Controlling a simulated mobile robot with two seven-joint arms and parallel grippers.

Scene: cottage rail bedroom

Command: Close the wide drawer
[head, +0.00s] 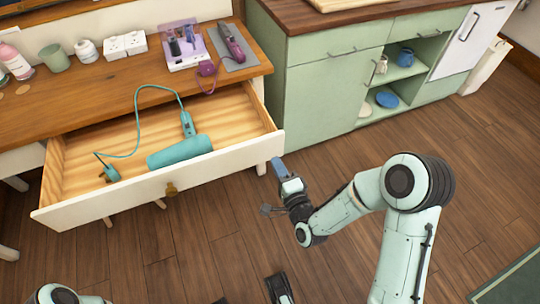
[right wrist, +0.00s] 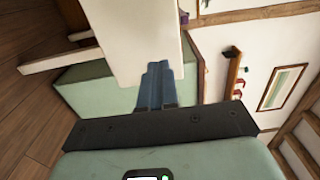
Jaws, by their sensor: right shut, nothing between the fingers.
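The wide drawer (head: 108,206) stands pulled out from the wooden-topped desk. It has a cream front and a brass knob (head: 171,189). My right gripper (head: 277,166) is shut and empty at the right end of the drawer front. In the right wrist view its blue fingers (right wrist: 158,86) overlap the pale panel (right wrist: 130,35); I cannot tell whether they touch it.
The desk top (head: 120,85) holds bottles, a cup (head: 54,58), white sockets, and a purple tool on a grey mat (head: 238,57). A green cabinet (head: 325,92) stands right of the desk. The wooden floor before the drawer is open.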

